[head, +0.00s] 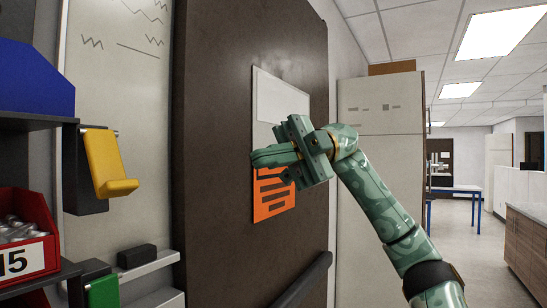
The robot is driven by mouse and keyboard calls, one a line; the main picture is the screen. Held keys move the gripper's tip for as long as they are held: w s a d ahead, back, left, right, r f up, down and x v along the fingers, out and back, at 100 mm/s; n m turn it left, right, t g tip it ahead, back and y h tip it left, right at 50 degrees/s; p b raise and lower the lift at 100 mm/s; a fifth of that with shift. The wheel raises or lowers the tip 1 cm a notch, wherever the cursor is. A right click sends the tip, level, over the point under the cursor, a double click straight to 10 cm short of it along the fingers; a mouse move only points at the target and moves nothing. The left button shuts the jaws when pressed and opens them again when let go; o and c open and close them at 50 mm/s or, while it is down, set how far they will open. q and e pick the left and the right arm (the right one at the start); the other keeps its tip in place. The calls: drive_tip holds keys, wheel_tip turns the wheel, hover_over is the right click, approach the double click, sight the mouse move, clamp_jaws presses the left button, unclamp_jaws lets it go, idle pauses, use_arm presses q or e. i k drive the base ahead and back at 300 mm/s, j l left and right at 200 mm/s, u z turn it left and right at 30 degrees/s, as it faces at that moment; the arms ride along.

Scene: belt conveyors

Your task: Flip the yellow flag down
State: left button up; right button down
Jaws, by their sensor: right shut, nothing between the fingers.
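The yellow flag (105,165) is at the left in the head view, on a dark bracket (76,175) by the shelf edge. It hangs from a small pin at its top, and its lower end curls outward to the right. My right gripper (256,158) is shut and empty, well to the right of the flag, in front of a paper sign on the dark door. Its fingers point left, towards the flag's side. My left gripper is not in view.
A green flag (102,292) sits below the yellow one. A red bin (27,238) and a blue bin (33,80) stand on the shelves at left. A whiteboard with a tray (150,265) is behind. The dark door (220,110) has a bar (305,283).

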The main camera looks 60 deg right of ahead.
sight(111, 180)
drive_tip(key=k+j, duration=0.35)
drive_tip(key=j, duration=0.15)
drive_tip(key=k+j, duration=0.75)
drive_tip(key=j, duration=0.25)
